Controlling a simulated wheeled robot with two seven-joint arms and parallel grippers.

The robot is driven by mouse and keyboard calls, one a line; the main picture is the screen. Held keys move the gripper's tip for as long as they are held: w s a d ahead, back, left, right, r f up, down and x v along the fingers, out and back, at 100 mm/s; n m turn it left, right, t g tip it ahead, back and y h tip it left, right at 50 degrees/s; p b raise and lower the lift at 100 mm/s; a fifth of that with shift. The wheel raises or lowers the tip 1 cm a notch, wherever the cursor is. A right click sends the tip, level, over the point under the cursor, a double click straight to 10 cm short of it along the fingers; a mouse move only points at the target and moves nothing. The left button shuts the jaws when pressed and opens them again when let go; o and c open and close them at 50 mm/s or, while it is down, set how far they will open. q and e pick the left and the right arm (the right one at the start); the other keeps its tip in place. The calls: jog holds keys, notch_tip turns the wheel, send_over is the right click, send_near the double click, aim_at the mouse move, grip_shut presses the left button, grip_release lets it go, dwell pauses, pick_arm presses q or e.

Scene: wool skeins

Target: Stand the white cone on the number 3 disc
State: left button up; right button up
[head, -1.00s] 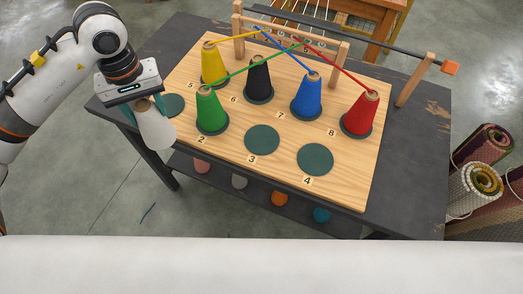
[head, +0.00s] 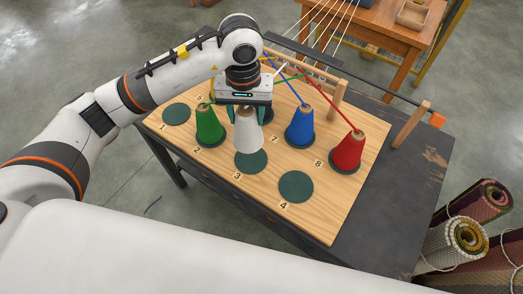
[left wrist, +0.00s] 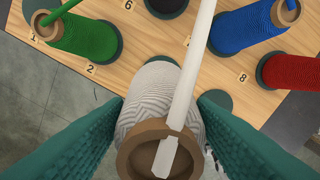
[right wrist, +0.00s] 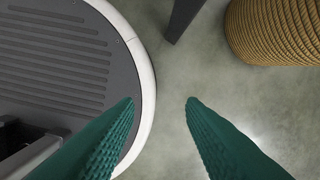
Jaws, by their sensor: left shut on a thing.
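The white cone (head: 247,135) hangs from my left gripper (head: 244,112), whose teal fingers are shut around its upper part. In the left wrist view the white cone (left wrist: 150,93) shows its brown top between the fingers (left wrist: 158,130), with a white strand running away from it. The number 3 disc (head: 252,163) is dark green and lies flat on the board, just below the cone in the head view, partly covered by it. I cannot tell whether the cone's base touches the disc. My right gripper (right wrist: 160,103) is open and empty, away from the board.
Green (head: 209,127), blue (head: 300,127) and red (head: 348,152) cones stand on the wooden board (head: 325,215). Disc 1 (head: 176,114) and disc 4 (head: 296,187) are bare. My left arm hides the yellow and black cones. Coloured strands run to a wooden frame (head: 338,93) behind.

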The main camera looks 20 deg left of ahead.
aim_at(249, 136)
pick_arm(q)
jog(key=shift+w+a+f+p, duration=0.1)
jog(key=shift+w+f+p, duration=0.05)
jog(key=shift+f+p, duration=0.25)
notch_tip(249, 136, down, 4)
jog(key=shift+w+f+p, duration=0.1)
jog(key=shift+p, duration=0.35)
jog(key=shift+d+f, duration=0.2)
jog(key=shift+f, duration=0.15)
notch_tip(249, 136, down, 3)
jog(key=shift+f+p, duration=0.1)
jog(key=shift+p, duration=0.4)
jog(key=shift+f, duration=0.2)
pick_arm(e)
jog(key=r, duration=0.1)
jog(key=a+r, duration=0.1)
jog(key=r, duration=0.1)
jog(key=shift+s+a+r, duration=0.1)
jog(key=shift+a+r, duration=0.05)
jog(key=shift+a, duration=0.25)
